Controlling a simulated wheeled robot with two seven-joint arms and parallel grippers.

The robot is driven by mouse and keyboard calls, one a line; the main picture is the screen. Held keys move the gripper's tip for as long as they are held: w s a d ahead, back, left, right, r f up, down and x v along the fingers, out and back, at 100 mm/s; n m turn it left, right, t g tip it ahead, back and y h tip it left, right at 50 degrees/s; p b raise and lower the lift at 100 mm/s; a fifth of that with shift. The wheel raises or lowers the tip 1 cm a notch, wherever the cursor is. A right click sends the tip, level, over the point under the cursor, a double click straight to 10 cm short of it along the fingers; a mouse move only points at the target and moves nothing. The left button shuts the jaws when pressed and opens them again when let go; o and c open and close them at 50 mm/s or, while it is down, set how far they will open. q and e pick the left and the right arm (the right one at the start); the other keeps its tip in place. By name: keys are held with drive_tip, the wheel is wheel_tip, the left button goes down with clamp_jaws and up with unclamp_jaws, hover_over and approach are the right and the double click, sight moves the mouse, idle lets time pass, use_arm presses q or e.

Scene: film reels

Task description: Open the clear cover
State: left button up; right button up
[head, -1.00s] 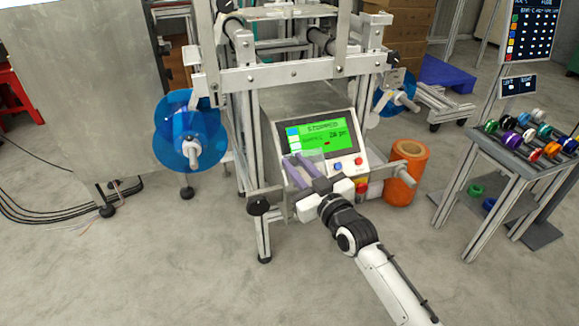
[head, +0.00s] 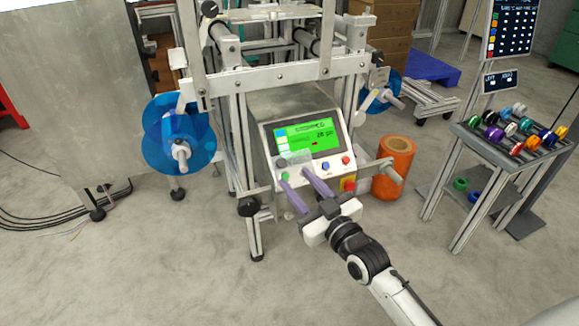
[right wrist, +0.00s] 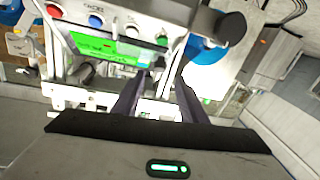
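The clear cover (head: 293,159) shows as a pale see-through pane at the lower left of the control panel (head: 327,170). It overlaps the lower edge of the green screen (head: 308,136) and looks raised, though its exact angle is hard to tell. A green button (head: 285,176) shows just below it. My right gripper (head: 295,181) is open, its two purple fingers apart in front of the panel's lower left, just below the cover. Whether a finger touches the cover cannot be told. The fingers also show apart in the right wrist view (right wrist: 161,76). My left gripper is not in view.
The machine's metal frame (head: 277,75) rises behind the panel. A blue reel (head: 160,140) is at its left. An orange roll (head: 394,168) stands right of the panel. A cart (head: 480,170) with several coloured spools is at the far right. The floor in front is clear.

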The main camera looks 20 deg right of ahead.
drive_tip(key=s, duration=0.3)
drive_tip(key=shift+s+d, duration=0.2)
drive_tip(key=shift+s, duration=0.05)
